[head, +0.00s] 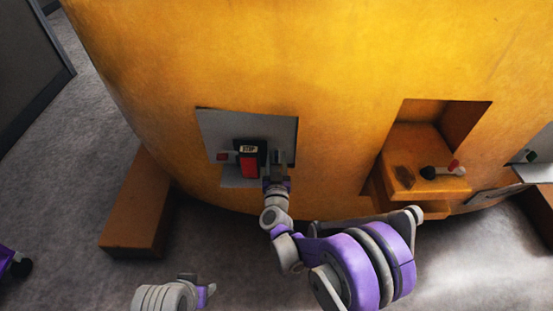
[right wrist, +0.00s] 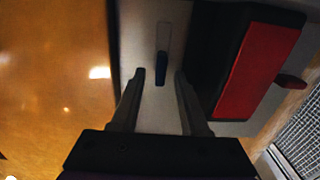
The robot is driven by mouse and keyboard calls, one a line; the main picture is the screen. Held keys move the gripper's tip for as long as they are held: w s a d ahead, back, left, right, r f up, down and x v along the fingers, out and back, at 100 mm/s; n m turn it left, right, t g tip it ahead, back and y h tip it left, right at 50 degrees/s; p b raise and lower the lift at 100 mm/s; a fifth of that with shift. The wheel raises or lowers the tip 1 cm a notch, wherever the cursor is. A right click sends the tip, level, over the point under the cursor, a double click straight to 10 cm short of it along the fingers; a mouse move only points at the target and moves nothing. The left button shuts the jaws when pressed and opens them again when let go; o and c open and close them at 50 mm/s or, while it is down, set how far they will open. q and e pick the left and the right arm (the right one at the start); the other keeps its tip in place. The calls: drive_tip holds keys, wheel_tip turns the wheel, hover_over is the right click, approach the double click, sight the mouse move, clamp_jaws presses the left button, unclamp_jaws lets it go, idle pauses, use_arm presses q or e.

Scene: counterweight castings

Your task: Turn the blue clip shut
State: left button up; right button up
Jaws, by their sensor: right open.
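The blue clip (right wrist: 161,68) is a small dark blue bar in the right wrist view. It stands lengthwise on a pale grey plate, below a faint outlined slot. In the head view my arm and hand mostly hide it. My right gripper (right wrist: 160,76) is open, with one finger on each side of the clip's lower part. Gaps show between the clip and both fingers. In the head view the right gripper (head: 277,172) is at the right part of the grey panel (head: 215,125).
A black box with a red front (head: 249,165) stands close left of the right gripper; its red face (right wrist: 255,68) also shows in the wrist view. A small red piece (head: 222,156) is farther left. An orange recess (head: 440,130) with small parts is at right. An orange block (head: 140,205) juts out at left.

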clamp_jaws()
drive_tip(key=shift+m, duration=0.3)
drive_tip(key=m, duration=0.3)
drive_tip(key=shift+d+f+b, duration=0.1)
drive_tip(key=shift+d+b, duration=0.1)
drive_tip(key=shift+b, duration=0.1)
drive_tip(key=m, duration=0.5)
drive_tip(key=shift+d+f, duration=0.1)
drive_tip(key=shift+d, duration=0.1)
drive_tip(key=m, duration=0.2)
drive_tip(key=m+b, duration=0.1)
drive_tip(key=m, duration=0.1)
drive_tip(key=shift+d+f+m, duration=0.15)
drive_tip(key=shift+f+m, duration=0.05)
drive_tip(key=shift+m, duration=0.1)
drive_tip(key=m, duration=0.4)
drive_tip(key=shift+f+m, duration=0.2)
drive_tip(key=shift+m, duration=0.1)
